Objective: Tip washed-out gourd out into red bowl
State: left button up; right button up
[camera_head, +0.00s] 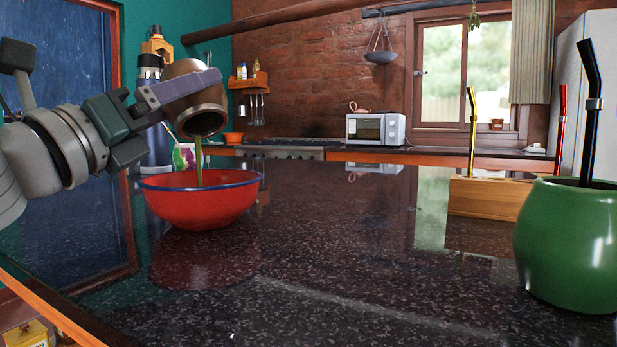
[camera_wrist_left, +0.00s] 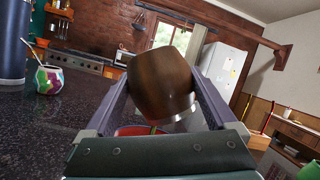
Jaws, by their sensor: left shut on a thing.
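A brown gourd with a metal rim (camera_head: 196,100) is held tilted, mouth down, above the red bowl. My left gripper (camera_head: 207,84) is shut on the gourd; in the left wrist view the gourd (camera_wrist_left: 160,75) sits between the two fingers. A greenish-brown stream of liquid (camera_head: 198,160) falls from the gourd's mouth into the red bowl (camera_head: 203,205). The bowl has a blue rim and stands upright on the dark counter. Its far inside is partly hidden. In the left wrist view only a bit of the bowl (camera_wrist_left: 134,130) shows below the gourd. My right gripper is not in view.
A multicoloured cup (camera_wrist_left: 51,80) and a dark blue flask (camera_head: 156,135) stand behind the bowl. A green gourd with a black straw (camera_head: 570,245) stands at the right, near a wooden stand (camera_head: 490,197) holding straws. The middle of the dark counter (camera_head: 340,240) is clear.

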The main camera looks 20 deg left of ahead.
pick_arm(q)
jog(key=shift+s+d+m+h+b, duration=0.1)
jog(key=shift+d+m+h+b, duration=0.2)
jog(key=shift+m+h+b, duration=0.6)
jog(key=shift+d+m+b, duration=0.1)
jog(key=shift+m+b, duration=0.35)
jog(key=shift+m, duration=0.15)
